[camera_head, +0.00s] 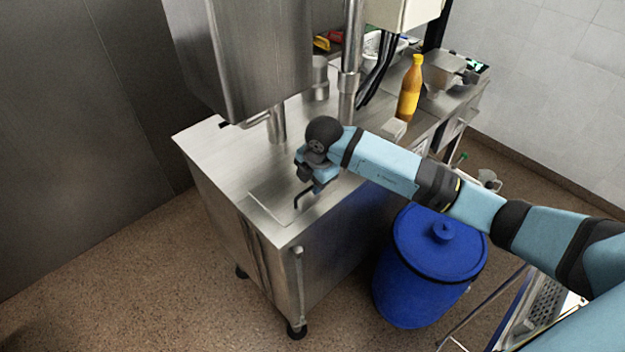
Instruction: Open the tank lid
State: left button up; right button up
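A flat square steel lid (268,203) lies closed, flush on the top of a steel tank cabinet (215,150). A thin black bent handle (298,199) stands at the lid's right part. My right gripper (316,186) is over the lid's right side, right beside the handle. Its blue and black body points down, and its fingertips are small and hard to see. I cannot tell whether it touches the handle or whether its fingers are apart. My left gripper is not in view.
A blue drum (393,288) with a knobbed lid stands on the floor right of the cabinet, below my arm. A large steel housing (240,50) and a vertical pipe (351,50) rise behind the lid. A yellow-orange bottle (410,90) stands farther back. Floor at front left is clear.

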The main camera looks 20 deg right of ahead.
jog(key=shift+w+f, duration=0.1)
jog(key=shift+f, duration=0.5)
grip_shut()
jog(key=shift+r, duration=0.15)
